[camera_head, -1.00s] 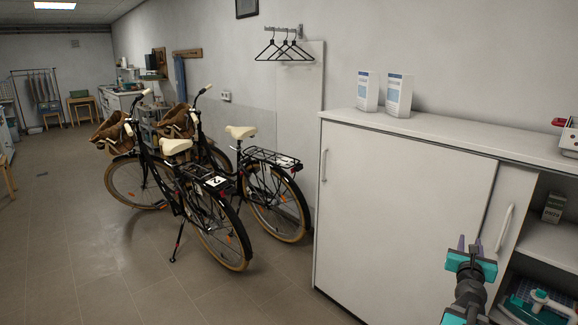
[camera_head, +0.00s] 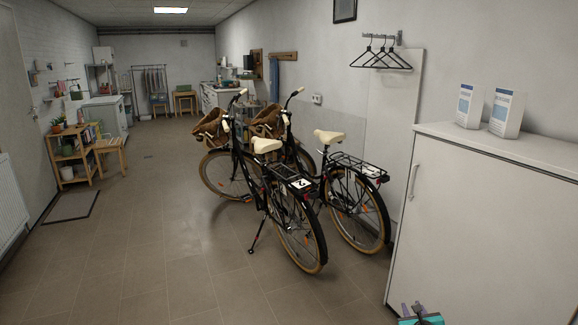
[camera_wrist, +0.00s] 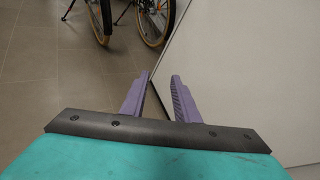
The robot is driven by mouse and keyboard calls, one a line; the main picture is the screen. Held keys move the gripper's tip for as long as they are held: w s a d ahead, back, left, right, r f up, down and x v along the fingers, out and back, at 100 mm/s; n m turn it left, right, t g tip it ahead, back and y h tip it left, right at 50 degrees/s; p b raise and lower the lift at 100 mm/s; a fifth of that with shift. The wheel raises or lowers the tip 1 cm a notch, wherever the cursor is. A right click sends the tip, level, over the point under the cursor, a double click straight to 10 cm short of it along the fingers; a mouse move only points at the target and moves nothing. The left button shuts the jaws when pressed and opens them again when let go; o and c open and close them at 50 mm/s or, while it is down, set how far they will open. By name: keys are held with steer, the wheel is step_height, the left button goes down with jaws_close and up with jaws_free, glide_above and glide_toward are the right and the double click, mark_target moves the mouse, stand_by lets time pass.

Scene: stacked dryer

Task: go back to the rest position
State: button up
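My gripper (camera_wrist: 162,80) shows in the wrist view with its two purple fingers apart and nothing between them. In the head view only the top of my gripper (camera_head: 413,308) shows at the bottom edge, in front of the white cabinet. The rest of the arm is out of the picture there. In the wrist view the white cabinet's side (camera_wrist: 240,70) is just right of the fingers, and tiled floor (camera_wrist: 60,70) lies beyond them to the left.
The white cabinet (camera_head: 480,220) stands at the right with two boxes (camera_head: 487,108) on top. Two bicycles (camera_head: 290,190) stand in the middle, with wheels near the cabinet. A wooden shelf (camera_head: 70,155) and a radiator (camera_head: 10,205) are at the left. The floor (camera_head: 150,250) at left centre is clear.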

steer(key=s+a+f+n+g+y+p, duration=0.1)
steer(key=a+f+n+y, duration=0.3)
steer(key=a, duration=0.5)
steer(key=a+f+n+g+y, duration=0.1)
steer(key=a+f+n, duration=0.3)
steer(key=a+f, duration=0.45)
steer(key=s+a+f+n+g+y+p, duration=0.1)
steer(key=s+a+f+n+g+y, duration=0.15)
steer(key=s+a+f+n, duration=0.4)
steer(key=s+a+f+n+g+y, duration=0.1)
steer(key=s+a+f+n+g, duration=0.2)
steer(key=a, duration=0.7)
steer(key=s+a+f+n+g+h, duration=0.1)
steer(key=s+a+f+n+g, duration=0.2)
steer(key=s, duration=0.6)
steer(key=s+a+f+n+g, duration=0.1)
steer(key=s+f+n+g, duration=0.25)
steer(key=s+n, duration=0.4)
steer(key=s+d+n+g+h, duration=0.3)
steer(key=s+d+n, duration=0.4)
steer(key=s, duration=0.5)
steer(key=shift+s+r+n+g+p, duration=0.15)
steer(key=shift+s+n+g+p, duration=0.1)
steer(key=shift+n+g+p, duration=0.25)
steer(key=shift+h, duration=0.25)
